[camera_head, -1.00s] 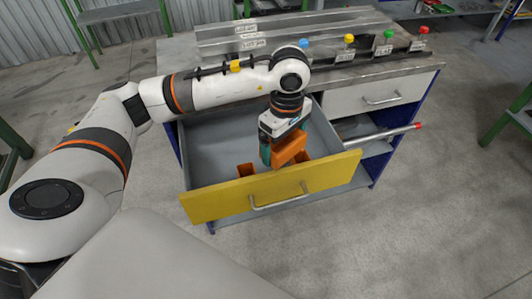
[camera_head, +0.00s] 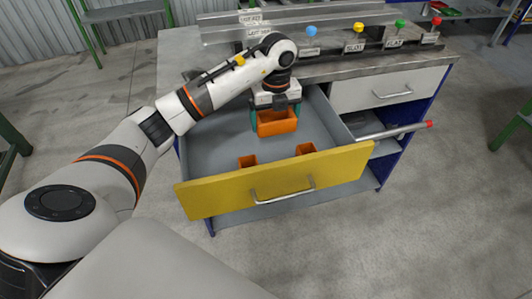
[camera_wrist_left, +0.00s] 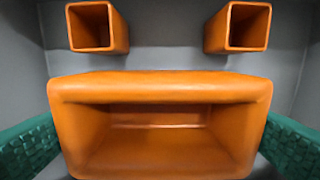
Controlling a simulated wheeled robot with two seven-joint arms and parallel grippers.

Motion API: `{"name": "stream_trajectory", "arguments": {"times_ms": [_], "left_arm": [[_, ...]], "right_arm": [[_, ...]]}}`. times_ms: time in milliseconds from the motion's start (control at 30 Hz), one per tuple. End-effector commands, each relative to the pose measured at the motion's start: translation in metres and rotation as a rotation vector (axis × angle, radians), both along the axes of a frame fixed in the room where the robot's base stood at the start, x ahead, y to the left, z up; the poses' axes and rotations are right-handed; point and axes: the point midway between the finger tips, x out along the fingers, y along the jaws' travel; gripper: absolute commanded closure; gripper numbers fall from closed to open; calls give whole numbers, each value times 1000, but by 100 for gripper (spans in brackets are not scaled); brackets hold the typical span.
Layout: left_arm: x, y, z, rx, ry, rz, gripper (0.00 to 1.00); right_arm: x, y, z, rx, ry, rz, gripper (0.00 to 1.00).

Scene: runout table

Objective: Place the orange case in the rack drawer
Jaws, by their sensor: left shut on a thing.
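The orange case (camera_head: 277,123) is an open-topped box held in my left gripper (camera_head: 275,115). In the left wrist view the case (camera_wrist_left: 158,90) fills the middle, its opening faces the camera and it looks empty. Green finger pads of the left gripper (camera_wrist_left: 160,142) press in from both sides. The gripper and case are inside the outline of the open rack drawer (camera_head: 215,145), towards its back. I cannot tell whether the case touches the drawer floor. My right gripper is not in view.
Two small orange square holders (camera_head: 247,161) (camera_head: 306,149) stand near the drawer's yellow front (camera_head: 275,180). A bar with a red tip (camera_head: 395,130) sticks out right of the drawer. Colored knobs (camera_head: 358,27) line the bench top. Drawer floor between holders and case is clear.

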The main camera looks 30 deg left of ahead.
Motion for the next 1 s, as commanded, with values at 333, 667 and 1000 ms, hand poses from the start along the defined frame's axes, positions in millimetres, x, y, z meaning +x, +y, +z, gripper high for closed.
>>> {"name": "stream_trajectory", "arguments": {"times_ms": [333,667,1000], "left_arm": [[-1,0,-56,0,1,10,31],[-1,0,-92,0,3,9,31],[0,0,-97,1,1,8,31]], "right_arm": [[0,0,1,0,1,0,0],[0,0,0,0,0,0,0],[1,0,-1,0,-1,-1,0]]}}
